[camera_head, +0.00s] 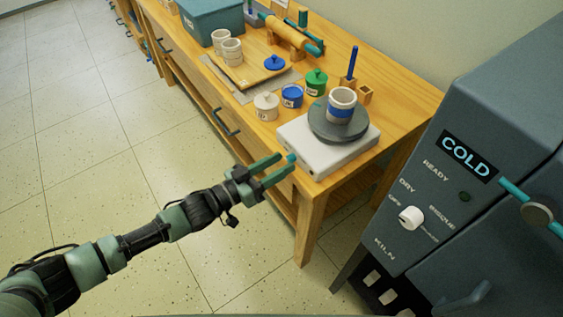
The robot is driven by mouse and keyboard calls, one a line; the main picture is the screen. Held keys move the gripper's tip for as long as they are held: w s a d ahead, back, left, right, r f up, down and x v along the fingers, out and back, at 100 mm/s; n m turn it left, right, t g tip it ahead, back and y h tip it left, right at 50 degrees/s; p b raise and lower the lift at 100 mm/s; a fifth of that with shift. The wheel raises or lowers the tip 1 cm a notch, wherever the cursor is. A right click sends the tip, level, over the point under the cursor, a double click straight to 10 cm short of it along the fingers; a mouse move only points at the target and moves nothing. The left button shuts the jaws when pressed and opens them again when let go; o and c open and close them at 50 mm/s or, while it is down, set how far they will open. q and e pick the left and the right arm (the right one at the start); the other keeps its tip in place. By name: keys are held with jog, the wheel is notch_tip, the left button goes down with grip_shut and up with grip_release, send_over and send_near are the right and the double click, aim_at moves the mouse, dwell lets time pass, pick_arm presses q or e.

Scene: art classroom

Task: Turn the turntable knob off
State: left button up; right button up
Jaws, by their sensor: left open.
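The turntable (296,131) has a white base and a dark grey round plate. A cup (341,104) with a blue band stands upright on the plate. A small teal knob (291,157) shows at the front left corner of the base. My left gripper (286,163) is open, its two green fingers pointing at this corner. The knob appears at or between the fingertips; I cannot tell whether they touch it. The knob's setting is too small to read. My right gripper is not in view.
Lidded pots, white (266,107), blue (292,96) and green (316,82), stand behind the turntable on the wooden table (400,97). A dark kiln (480,170) with its own white dial (411,217) stands at the right. The tiled floor at left is clear.

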pick_arm(q)
jog(key=v, duration=0.6)
jog(key=shift+s+a, duration=0.25)
jog(key=shift+a, duration=0.05)
jog(key=w+a+f+n+t+y, duration=0.1)
jog(key=w+a+f+y, duration=0.15)
jog(key=f, duration=0.35)
jog(key=w+a+f+n+y, duration=0.1)
jog(key=a+f+y, duration=0.2)
jog(key=f, duration=0.3)
jog(key=s+a+f+n+g+y, duration=0.1)
jog(key=s+a+f+y, duration=0.25)
jog(key=f, duration=0.45)
jog(key=s+a+f+n+g+y, duration=0.1)
jog(key=s+a+f+y, duration=0.2)
jog(key=f, duration=0.5)
jog(key=s+a+f+g+y, duration=0.1)
jog(key=s+a+f+g, duration=0.3)
jog(key=s+f, duration=0.9)
jog(key=s+f+g, duration=0.2)
jog(key=s+f, duration=0.1)
jog(key=s, duration=0.9)
jog(key=s+f+n+g+y, duration=0.1)
jog(key=s+f+g, duration=0.1)
jog(key=s, duration=1)
jog(key=shift+s+a+f+g+y+p, duration=0.3)
jog(key=shift+a+f+p, duration=0.1)
jog(key=shift+f, duration=0.2)
